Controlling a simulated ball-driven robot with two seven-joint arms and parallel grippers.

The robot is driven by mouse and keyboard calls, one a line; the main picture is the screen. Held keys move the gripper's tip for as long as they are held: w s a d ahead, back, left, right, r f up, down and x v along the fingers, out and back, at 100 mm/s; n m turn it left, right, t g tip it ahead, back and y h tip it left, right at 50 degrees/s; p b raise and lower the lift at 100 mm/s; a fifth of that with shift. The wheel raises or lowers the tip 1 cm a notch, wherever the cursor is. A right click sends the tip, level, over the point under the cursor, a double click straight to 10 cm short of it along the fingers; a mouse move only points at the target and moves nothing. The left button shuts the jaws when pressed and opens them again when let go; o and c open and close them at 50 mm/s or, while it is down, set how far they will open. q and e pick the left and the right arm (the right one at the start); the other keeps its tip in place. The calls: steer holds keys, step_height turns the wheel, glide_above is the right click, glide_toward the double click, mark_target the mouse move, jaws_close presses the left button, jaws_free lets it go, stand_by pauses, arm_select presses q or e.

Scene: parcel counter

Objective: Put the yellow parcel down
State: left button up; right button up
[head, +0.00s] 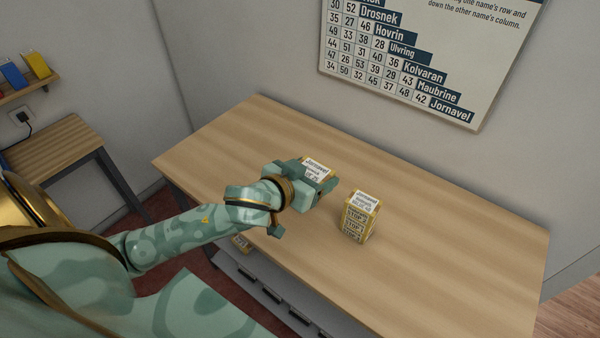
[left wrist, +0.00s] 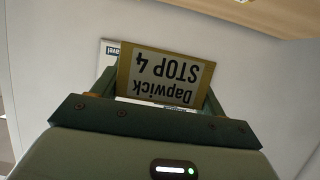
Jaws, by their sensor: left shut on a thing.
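My left gripper (head: 312,180) is shut on a yellow parcel (head: 316,168), over the far left part of the counter. The parcel's top label reads Jornavel. In the left wrist view the held parcel (left wrist: 166,77) shows a yellow-edged face with an upside-down label, Dapwick STOP 4, between the fingers. The fingers hide its lower part in the head view, so I cannot tell whether it touches the counter. My right gripper is not in view.
A second yellow-edged parcel (head: 358,220) with stacked STOP labels stands upright on the counter (head: 450,245), right of my gripper. The counter's right half is clear. A chart (head: 410,60) hangs behind. A small bench (head: 60,145) and a shelf (head: 25,88) are at left.

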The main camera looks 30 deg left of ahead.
arm_select(q)
steer(key=shift+a, duration=0.1)
steer(key=w+a+f+b, duration=0.1)
steer(key=w+a+f, duration=0.3)
steer(key=w+a+f+b, duration=0.2)
steer(key=w+a+f, duration=0.2)
steer(key=w, duration=0.1)
steer(key=shift+a+f, duration=0.25)
steer(key=shift+a, duration=0.1)
steer(key=shift+w+a+f+b, duration=0.15)
steer(key=shift+w+f+b, duration=0.05)
steer(key=shift+f+b, duration=0.15)
steer(key=shift+w+a+f, duration=0.15)
steer(key=shift+f, duration=0.5)
steer(key=shift+w+a+f, duration=0.15)
steer(key=shift+f, duration=0.9)
steer(key=shift+f, duration=0.1)
steer(key=o, duration=1)
steer(key=shift+o, duration=0.2)
